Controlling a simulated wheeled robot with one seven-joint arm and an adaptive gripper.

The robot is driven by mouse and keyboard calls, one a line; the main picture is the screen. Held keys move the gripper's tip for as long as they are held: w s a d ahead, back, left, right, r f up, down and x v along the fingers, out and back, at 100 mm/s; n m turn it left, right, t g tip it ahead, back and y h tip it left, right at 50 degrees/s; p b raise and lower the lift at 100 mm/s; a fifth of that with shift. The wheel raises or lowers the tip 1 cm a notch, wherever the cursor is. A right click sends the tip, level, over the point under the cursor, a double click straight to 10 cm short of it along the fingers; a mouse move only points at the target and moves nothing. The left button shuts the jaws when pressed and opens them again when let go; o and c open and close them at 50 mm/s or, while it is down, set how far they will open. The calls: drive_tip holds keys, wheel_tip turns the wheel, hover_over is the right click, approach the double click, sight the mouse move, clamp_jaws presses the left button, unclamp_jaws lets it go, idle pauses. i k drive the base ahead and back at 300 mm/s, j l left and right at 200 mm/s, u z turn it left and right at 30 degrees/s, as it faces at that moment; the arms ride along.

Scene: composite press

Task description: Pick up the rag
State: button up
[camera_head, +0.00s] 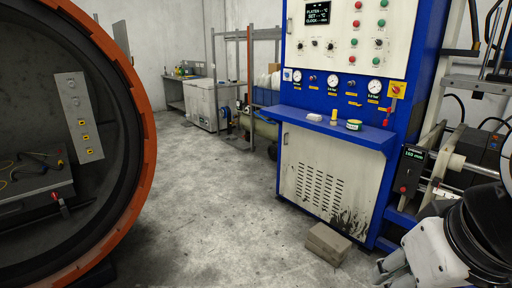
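A small whitish lump (315,117), which looks like the folded rag, lies on the left part of the blue shelf (345,137) on the front of the press cabinet. It is too small to tell its cloth for sure. My gripper (384,268) shows at the bottom right, low and in front of the cabinet, well apart from the shelf. Its fingers are partly cut off by the frame's lower edge, and I cannot tell whether they are open or shut.
A yellow-topped bottle (333,119) and a round tin (354,125) stand on the shelf right of the lump. A grey block (327,244) lies on the floor before the cabinet. An orange-rimmed round vessel (140,90) fills the left. The floor between is clear.

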sight(316, 117)
drive_tip(key=i+j+u, duration=0.1)
drive_tip(key=i+u, duration=0.15)
drive_tip(key=i, duration=0.4)
drive_tip(key=i+u, duration=0.25)
drive_tip(key=i, duration=0.45)
drive_tip(key=i+l+u, duration=0.25)
drive_tip(key=i, duration=0.4)
drive_tip(key=i+z, duration=0.3)
drive_tip(key=i, duration=0.15)
drive_tip(key=i+z, duration=0.3)
drive_tip(key=i+j+z, duration=0.35)
drive_tip(key=i, duration=0.15)
drive_tip(key=i+j+z, duration=0.4)
drive_tip(key=i+z, duration=0.3)
drive_tip(key=i+j+z, duration=0.6)
drive_tip(key=i+z, duration=0.15)
